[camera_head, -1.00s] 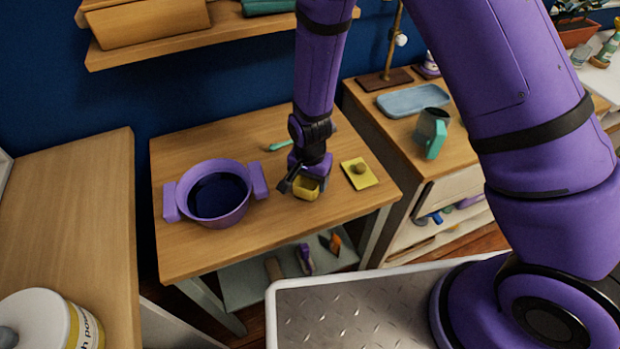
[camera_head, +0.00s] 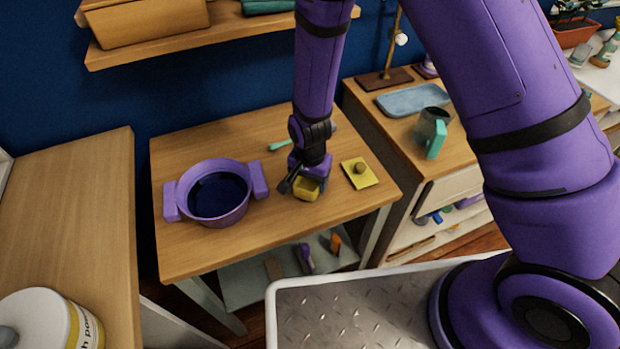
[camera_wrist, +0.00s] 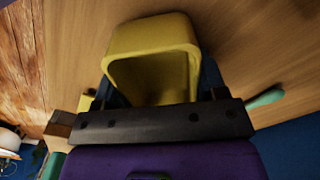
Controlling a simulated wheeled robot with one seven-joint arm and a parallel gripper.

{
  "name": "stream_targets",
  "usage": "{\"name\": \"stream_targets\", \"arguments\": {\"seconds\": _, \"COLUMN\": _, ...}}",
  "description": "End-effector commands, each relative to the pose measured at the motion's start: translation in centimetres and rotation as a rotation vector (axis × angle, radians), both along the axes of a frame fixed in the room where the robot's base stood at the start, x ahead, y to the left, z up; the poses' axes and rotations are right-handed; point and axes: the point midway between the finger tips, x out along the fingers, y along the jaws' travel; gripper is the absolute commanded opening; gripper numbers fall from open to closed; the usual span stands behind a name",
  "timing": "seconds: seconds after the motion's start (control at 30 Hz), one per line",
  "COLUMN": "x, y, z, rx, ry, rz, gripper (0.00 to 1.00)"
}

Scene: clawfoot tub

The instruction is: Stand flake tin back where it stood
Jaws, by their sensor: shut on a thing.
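The flake tin (camera_head: 308,189) is a small yellow, open-topped square box at the right front of the small wooden table. It also shows in the wrist view (camera_wrist: 152,37), where its open mouth faces the camera. My gripper (camera_head: 304,178) is above it, shut on its wall. In the wrist view, the gripper's dark bar (camera_wrist: 158,122) hides part of the tin's near side. The tin looks about upright, on or just above the tabletop; I cannot tell whether its base touches. A flat yellow square lid with a round knob (camera_head: 359,171) lies to the right of the tin.
A purple two-handled pot (camera_head: 216,191) stands left of the tin. A green-handled tool (camera_head: 280,145) lies behind the tin, partly hidden by my arm. The wooden table (camera_head: 240,247) has bare room in front. A cabinet with a blue tray (camera_head: 412,100) stands right.

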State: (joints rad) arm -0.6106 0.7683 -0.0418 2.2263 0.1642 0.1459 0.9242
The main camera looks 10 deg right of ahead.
Motion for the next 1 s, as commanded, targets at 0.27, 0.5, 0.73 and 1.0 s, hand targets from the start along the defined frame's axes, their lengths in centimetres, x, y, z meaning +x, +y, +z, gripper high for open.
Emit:
{"name": "stream_targets", "arguments": {"seconds": 0.27, "x": 0.00, "y": 0.00, "z": -0.31, "rx": 0.000, "ry": 0.000, "rz": 0.000, "gripper": 0.09}}
{"name": "stream_targets", "arguments": {"seconds": 0.5, "x": -0.01, "y": -0.01, "z": -0.56, "rx": -0.001, "ry": 0.000, "rz": 0.000, "gripper": 0.09}}
{"name": "stream_targets", "arguments": {"seconds": 0.73, "x": 0.00, "y": 0.00, "z": -0.79, "rx": 0.000, "ry": 0.000, "rz": 0.000, "gripper": 0.09}}
{"name": "stream_targets", "arguments": {"seconds": 1.0, "x": 0.01, "y": 0.01, "z": -0.82, "rx": 0.000, "ry": 0.000, "rz": 0.000, "gripper": 0.68}}
